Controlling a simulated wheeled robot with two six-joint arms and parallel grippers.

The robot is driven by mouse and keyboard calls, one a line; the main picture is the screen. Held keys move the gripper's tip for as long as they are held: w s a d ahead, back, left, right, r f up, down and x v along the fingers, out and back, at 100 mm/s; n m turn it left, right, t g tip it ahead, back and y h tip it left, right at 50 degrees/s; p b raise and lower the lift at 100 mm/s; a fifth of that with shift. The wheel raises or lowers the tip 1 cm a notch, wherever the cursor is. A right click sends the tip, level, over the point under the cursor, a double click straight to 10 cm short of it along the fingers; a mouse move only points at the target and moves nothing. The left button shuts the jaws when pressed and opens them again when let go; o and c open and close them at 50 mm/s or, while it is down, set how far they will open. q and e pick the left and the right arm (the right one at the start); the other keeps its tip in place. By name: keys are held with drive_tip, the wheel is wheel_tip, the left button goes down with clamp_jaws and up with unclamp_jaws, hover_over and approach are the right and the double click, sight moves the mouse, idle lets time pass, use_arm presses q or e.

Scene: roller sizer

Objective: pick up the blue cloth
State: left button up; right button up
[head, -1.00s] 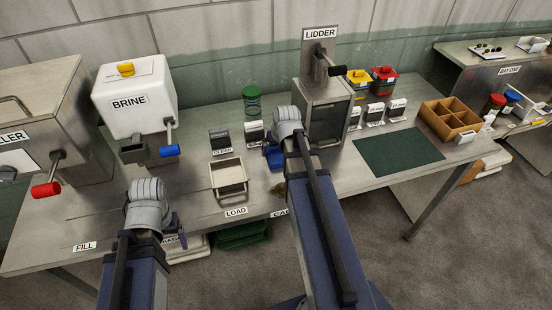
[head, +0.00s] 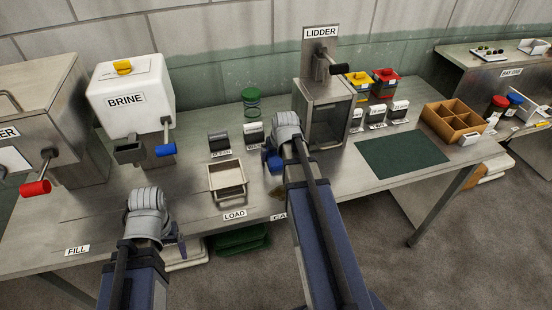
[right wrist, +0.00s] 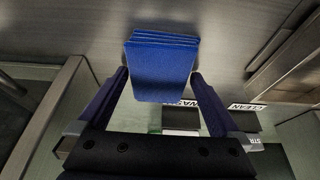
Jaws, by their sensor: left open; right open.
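The blue cloth (right wrist: 163,68) shows in the right wrist view as a folded, layered stack on the grey metal table. It lies between and just beyond the tips of my right gripper (right wrist: 160,82), whose jaws are open with a finger on each side. I cannot tell whether the fingers touch it. In the head view, the cloth (head: 275,163) is a small blue patch beside my right wrist, mostly hidden by the arm. My left gripper (head: 179,244) is open and empty over the table's front edge near the FILL label.
A beige tray (head: 227,196) stands left of my right gripper, behind the LOAD label. The metal LIDDER machine (head: 325,105) rises behind it. The white BRINE tank (head: 132,100) is at the back left. A dark green mat (head: 400,162) lies clear at the right.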

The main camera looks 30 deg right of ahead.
sight(276, 156)
idle(0.3)
drive_tip(key=c, duration=1.1)
wheel_tip(276, 156, up, 10)
drive_tip(key=p, duration=1)
drive_tip(key=shift+r, duration=0.2)
drive_tip(key=o, duration=0.8)
drive_tip(key=shift+c, duration=0.2)
drive_tip(key=c, duration=0.6)
drive_tip(key=shift+c, duration=0.2)
